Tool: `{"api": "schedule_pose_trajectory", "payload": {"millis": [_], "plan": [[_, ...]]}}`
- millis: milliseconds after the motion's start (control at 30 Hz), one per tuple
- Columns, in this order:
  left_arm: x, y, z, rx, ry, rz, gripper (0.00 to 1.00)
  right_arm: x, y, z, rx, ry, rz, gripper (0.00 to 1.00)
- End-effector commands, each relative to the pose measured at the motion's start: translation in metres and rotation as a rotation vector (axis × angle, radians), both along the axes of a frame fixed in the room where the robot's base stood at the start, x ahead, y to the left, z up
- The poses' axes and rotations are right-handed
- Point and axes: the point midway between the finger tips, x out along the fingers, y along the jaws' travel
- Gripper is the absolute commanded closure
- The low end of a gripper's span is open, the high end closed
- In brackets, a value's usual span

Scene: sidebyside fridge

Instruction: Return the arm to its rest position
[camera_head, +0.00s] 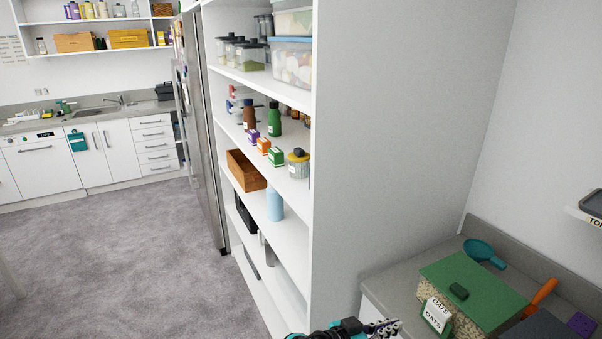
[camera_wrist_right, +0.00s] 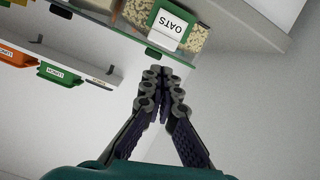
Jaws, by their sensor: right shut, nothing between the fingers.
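My right gripper (camera_head: 386,327) shows at the bottom edge of the head view, just in front of the counter at the lower right. In the right wrist view the right gripper (camera_wrist_right: 165,82) has its fingertips together with nothing between them. An oats container (camera_head: 470,290) with a green lid stands on the counter beyond the gripper, apart from it. The same container also shows at the top of the wrist view (camera_wrist_right: 196,40), with its OATS label upside down. My left gripper is not in view.
A tall white shelf unit (camera_head: 318,200) with jars, bottles and boxes stands left of the counter (camera_head: 400,285). A teal scoop (camera_head: 480,250) and an orange-handled tool (camera_head: 541,295) lie near the oats. A steel fridge (camera_head: 200,110) stands farther left. The carpeted floor (camera_head: 110,250) is clear.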

Motion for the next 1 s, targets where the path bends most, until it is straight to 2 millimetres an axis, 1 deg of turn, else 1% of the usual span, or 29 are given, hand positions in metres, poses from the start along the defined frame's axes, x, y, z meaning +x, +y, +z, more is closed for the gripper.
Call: {"api": "schedule_pose_trajectory", "payload": {"millis": [33, 167, 267, 367, 433, 567, 700, 833, 1000], "plan": [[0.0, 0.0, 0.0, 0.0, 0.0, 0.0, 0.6, -0.003, -0.006, -0.001, 0.019, 0.043, 0.009, 1.0], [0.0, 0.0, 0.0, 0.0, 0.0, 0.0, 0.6, -0.009, -0.017, -0.008, 0.082, 0.179, 0.063, 1.0], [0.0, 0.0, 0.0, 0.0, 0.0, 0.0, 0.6, -0.019, -0.025, -0.016, 0.149, 0.297, 0.127, 1.0], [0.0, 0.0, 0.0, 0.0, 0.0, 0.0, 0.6, -0.035, -0.03, -0.024, 0.239, 0.424, 0.227, 1.0], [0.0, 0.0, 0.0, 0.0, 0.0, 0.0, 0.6, -0.049, -0.03, -0.031, 0.312, 0.502, 0.322, 1.0], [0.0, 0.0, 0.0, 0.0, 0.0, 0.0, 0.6, -0.075, -0.018, -0.037, 0.432, 0.583, 0.519, 1.0], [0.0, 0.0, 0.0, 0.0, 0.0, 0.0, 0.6, -0.097, 0.002, -0.035, 0.515, 0.576, 0.72, 1.0], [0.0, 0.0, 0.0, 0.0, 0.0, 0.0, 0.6, -0.108, 0.016, -0.029, 0.544, 0.532, 0.847, 1.0], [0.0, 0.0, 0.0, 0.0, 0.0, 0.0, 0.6, -0.113, 0.025, -0.023, 0.55, 0.492, 0.92, 1.0]]}}
